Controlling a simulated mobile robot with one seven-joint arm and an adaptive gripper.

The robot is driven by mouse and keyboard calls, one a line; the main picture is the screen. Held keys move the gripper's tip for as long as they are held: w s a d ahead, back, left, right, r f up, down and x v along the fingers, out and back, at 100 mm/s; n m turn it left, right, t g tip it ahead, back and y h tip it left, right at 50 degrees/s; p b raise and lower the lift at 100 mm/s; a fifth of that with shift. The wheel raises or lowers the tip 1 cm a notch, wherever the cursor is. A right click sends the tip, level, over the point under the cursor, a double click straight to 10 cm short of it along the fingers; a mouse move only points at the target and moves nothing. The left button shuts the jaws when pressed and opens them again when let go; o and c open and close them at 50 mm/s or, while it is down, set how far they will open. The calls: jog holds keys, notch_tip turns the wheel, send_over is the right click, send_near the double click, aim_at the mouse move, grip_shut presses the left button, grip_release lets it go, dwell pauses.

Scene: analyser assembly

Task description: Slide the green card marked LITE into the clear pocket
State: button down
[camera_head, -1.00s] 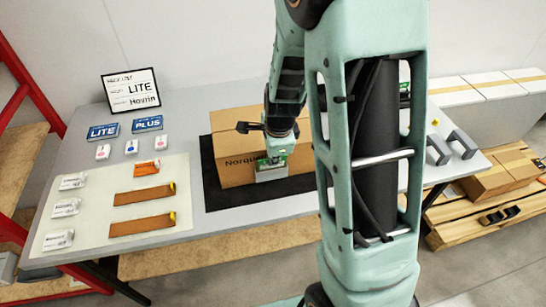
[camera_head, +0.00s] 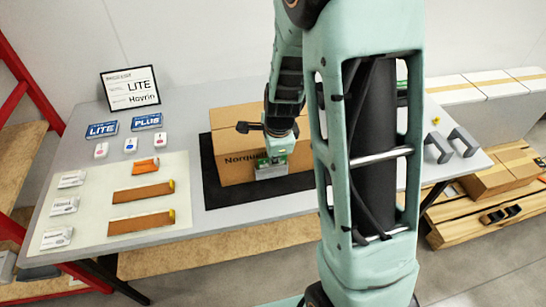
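A cardboard box (camera_head: 236,128) stands on a black mat (camera_head: 214,196) on the table. A pale, small clear pocket (camera_head: 270,174) is on the box's front face. My gripper (camera_head: 274,158) points down in front of that face. Its fingers appear shut on the green card (camera_head: 279,161), which shows as a small green patch at the fingertips. The card's lower part overlaps the pocket's upper part; I cannot tell how deep it sits inside. The lettering on the card is too small to read.
A sign reading LITE and Hovrin (camera_head: 131,89) stands at the back left. A pale mat (camera_head: 95,224) holds brown strips and white packets. My arm hides part of the table right of the box.

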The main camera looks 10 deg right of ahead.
jog(key=shift+f, duration=0.1)
dwell(0.3)
jog(key=c, duration=2.1)
grip_release()
jog(key=p+v, duration=0.6)
jog(key=v, duration=0.1)
